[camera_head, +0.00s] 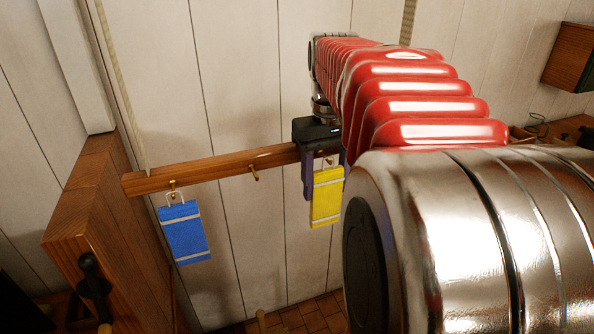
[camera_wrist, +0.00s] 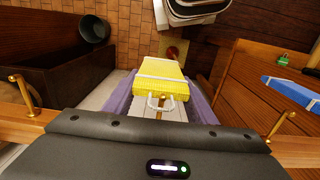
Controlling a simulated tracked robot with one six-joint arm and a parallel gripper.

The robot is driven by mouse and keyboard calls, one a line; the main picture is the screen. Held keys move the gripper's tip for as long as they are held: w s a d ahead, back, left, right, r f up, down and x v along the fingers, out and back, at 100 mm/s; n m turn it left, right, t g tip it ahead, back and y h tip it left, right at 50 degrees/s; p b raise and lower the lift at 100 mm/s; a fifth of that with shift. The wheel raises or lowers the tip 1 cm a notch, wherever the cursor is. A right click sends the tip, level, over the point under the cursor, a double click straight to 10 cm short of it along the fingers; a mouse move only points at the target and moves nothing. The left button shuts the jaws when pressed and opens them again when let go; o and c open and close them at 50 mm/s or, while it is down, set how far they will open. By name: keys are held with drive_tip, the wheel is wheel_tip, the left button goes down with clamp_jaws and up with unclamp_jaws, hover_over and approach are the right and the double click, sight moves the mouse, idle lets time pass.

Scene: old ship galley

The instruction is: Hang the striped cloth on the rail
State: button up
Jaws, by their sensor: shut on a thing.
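A yellow cloth with pale stripes (camera_head: 327,200) hangs between the purple fingers of my gripper (camera_head: 326,180), which is shut on it at the rail. It also shows in the wrist view (camera_wrist: 162,70), with a white loop at its near end. A brass peg shows by the loop; I cannot tell whether the loop is around it. A blue cloth with pale stripes (camera_head: 185,235) hangs by its loop from the rail's left hook (camera_head: 173,188). The wooden rail (camera_head: 215,167) runs behind my gripper, which hides its right part.
An empty hook (camera_head: 254,172) stands on the rail between the two cloths. A rope (camera_head: 120,90) rises by the rail's left end. A wooden post (camera_head: 95,205) stands left of it. A dark pot (camera_wrist: 93,29) lies below in the wrist view.

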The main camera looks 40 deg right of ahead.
drive_tip(key=shift+f, duration=0.2)
idle(0.6)
drive_tip(key=o, duration=1.2)
drive_tip(key=shift+r, duration=0.15)
wheel_tip(320, 180, up, 13)
drive_tip(key=shift+r, duration=0.2)
idle(0.3)
